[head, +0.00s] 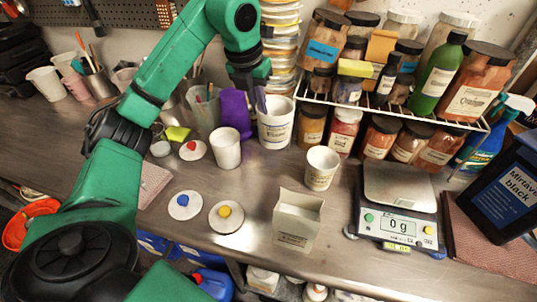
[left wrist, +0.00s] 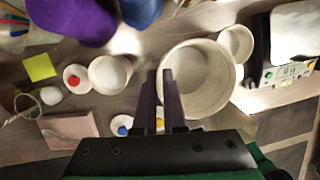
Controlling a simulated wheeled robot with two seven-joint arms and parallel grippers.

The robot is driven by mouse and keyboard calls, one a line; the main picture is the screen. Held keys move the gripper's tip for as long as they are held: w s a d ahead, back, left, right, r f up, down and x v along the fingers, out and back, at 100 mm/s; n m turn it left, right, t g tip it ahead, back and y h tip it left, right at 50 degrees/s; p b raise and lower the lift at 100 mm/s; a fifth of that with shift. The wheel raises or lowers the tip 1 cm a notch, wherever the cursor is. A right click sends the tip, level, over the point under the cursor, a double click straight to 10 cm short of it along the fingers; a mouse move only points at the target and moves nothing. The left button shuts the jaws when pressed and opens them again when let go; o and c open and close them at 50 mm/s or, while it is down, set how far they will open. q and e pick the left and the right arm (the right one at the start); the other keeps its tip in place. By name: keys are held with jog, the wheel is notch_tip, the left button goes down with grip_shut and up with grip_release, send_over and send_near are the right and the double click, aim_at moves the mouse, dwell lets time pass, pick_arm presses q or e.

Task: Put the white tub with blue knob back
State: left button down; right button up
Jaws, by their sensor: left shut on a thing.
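A large white tub (head: 277,130) with a printed label is under my left gripper (head: 259,100) in the head view. In the left wrist view, the two dark purple fingers of my left gripper (left wrist: 160,98) straddle the near-left rim of this tub (left wrist: 229,82), shut on its wall. The tub is open at the top and upright. I cannot tell whether it touches the bench. A round white lid with a blue knob (head: 185,205) lies apart on the bench, nearer the front. It also shows in the left wrist view (left wrist: 122,125). My right gripper is not in view.
Lids with yellow (head: 226,216) and red (head: 193,149) knobs lie on the bench. A white cup (head: 226,149), small tub (head: 322,168), square carton (head: 297,222) and scale (head: 400,195) stand around. A wire rack (head: 390,108) of jars is behind, right. A purple vessel (head: 235,112) is beside the tub.

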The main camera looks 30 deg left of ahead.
pick_arm(q)
notch_tip(320, 180, down, 14)
jog(key=shift+p, duration=1.05)
jog(key=shift+w+f, duration=0.1)
jog(key=shift+f, duration=0.1)
jog(key=c, duration=1)
grip_release()
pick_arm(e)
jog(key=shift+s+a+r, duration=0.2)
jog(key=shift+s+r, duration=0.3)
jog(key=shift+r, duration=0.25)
pick_arm(q)
jog(key=b+v, duration=0.2)
jog(key=v, duration=1)
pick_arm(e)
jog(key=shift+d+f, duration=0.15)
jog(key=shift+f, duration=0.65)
pick_arm(q)
jog(key=shift+r, duration=0.1)
